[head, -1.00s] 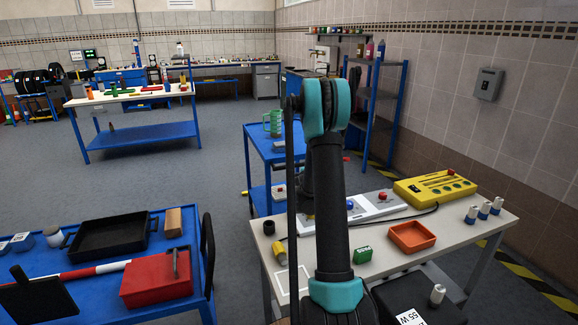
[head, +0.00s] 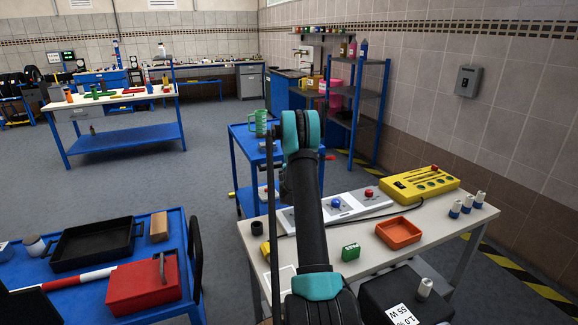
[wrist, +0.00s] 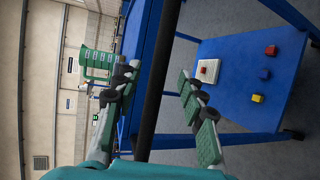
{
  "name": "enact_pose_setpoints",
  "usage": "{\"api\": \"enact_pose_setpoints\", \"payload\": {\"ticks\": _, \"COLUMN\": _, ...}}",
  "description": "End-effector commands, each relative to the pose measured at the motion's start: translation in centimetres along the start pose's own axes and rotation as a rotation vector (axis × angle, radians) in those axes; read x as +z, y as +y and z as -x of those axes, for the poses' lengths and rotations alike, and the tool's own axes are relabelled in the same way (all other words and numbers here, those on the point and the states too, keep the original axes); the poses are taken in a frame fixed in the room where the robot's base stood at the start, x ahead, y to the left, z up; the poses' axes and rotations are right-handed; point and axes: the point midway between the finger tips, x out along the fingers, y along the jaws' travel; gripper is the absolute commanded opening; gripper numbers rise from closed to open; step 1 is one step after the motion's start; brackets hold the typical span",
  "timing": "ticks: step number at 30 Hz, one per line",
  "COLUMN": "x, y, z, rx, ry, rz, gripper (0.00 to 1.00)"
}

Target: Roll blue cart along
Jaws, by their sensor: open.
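The blue cart (head: 241,163) stands in the middle of the head view, behind the light work table, with a green mug (head: 259,123) on its top. In the wrist view its blue lower shelf (wrist: 240,75) appears sideways, carrying a white block with a red top and several small coloured blocks. A black bar (wrist: 152,100), seemingly the cart's handle, passes between the fingers of my open gripper (wrist: 154,84). A gap shows on both sides of the bar. In the head view my arm hides the gripper and part of the cart.
A light work table (head: 436,225) with a yellow control box (head: 419,184) and orange tray (head: 398,232) is at right front. Another blue cart (head: 172,243) with a red box is at left front. A blue shelf rack (head: 357,112) stands behind. Grey floor between is clear.

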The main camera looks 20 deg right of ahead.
Motion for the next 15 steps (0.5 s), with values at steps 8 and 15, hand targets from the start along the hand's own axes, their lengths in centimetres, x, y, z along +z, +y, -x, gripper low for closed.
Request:
{"api": "enact_pose_setpoints", "payload": {"ticks": 8, "x": 0.0, "y": 0.0, "z": -4.4, "rx": 0.0, "ry": 0.0, "rz": -0.001, "gripper": 0.41}}
{"api": "enact_pose_setpoints", "payload": {"ticks": 15, "x": 0.0, "y": 0.0, "z": -5.7, "rx": 0.0, "ry": 0.0, "rz": 0.0, "gripper": 0.41}}
